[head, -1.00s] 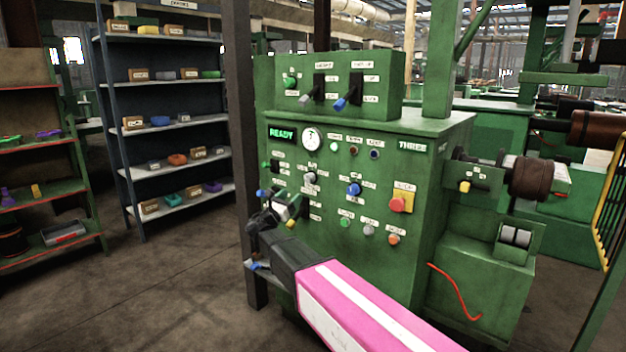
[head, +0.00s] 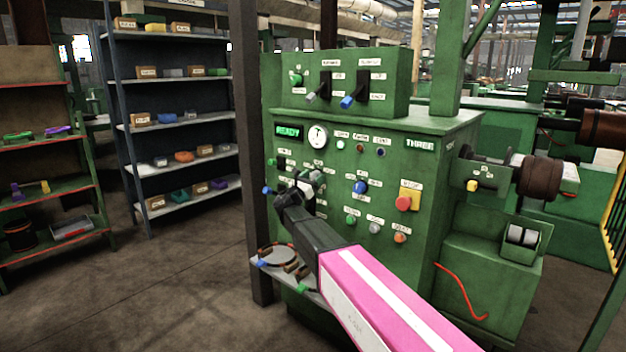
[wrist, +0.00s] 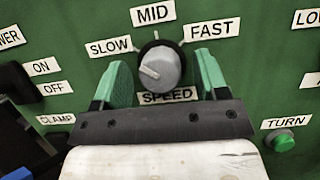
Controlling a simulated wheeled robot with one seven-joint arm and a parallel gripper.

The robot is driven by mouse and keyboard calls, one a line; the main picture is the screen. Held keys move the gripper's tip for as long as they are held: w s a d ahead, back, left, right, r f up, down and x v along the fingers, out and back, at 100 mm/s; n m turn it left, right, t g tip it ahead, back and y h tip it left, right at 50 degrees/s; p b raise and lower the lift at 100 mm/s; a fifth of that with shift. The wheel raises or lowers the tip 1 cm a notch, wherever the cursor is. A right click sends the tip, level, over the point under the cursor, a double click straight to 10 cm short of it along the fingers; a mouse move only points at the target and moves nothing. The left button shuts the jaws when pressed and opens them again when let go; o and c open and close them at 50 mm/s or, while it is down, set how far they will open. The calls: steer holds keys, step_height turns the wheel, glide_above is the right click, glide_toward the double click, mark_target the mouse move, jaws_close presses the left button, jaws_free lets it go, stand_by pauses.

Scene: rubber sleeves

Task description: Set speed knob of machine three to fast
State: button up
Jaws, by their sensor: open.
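The speed knob (wrist: 168,66) is a round grey knob on a dark base, with MID, SLOW and FAST labels around it. Its white pointer line points left, toward the SLOW side (wrist: 109,48). The FAST label (wrist: 212,29) is at upper right. My gripper (wrist: 162,78) is open, with one green finger on each side of the knob; I see gaps between fingers and knob. In the head view my gripper (head: 302,186) is at the front panel of machine three (head: 419,144), partly hiding the controls there. The SPEED label is partly covered by the knob and gripper.
A green TURN button (wrist: 284,142) is right of my gripper, and ON and OFF labels with a dark switch (wrist: 17,82) are left. A dark post (head: 252,150) stands at the machine's left edge. A small tray (head: 290,272) sits below my arm. Shelves stand at left.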

steer(key=c, duration=0.9)
steer(key=shift+m, duration=0.3)
steer(key=m+g+h, duration=0.1)
steer(key=m, duration=0.2)
steer(key=m+g+h, duration=0.1)
steer(key=m, duration=0.2)
steer(key=shift+w+a+g, duration=0.1)
steer(key=shift+g, duration=0.2)
steer(key=m+g, duration=0.1)
steer(key=m, duration=0.2)
steer(key=m+g+h, duration=0.1)
steer(key=m+g, duration=0.1)
steer(key=m, duration=0.2)
steer(key=shift+m+g, duration=0.3)
steer(key=m+g, duration=0.1)
steer(key=m, duration=0.2)
steer(key=m+g, duration=0.1)
steer(key=m, duration=0.2)
steer(key=shift+r+y, duration=0.1)
steer(key=shift+y, duration=0.3)
steer(key=m+y, duration=0.1)
steer(key=m, duration=0.2)
steer(key=shift+m+g, duration=0.4)
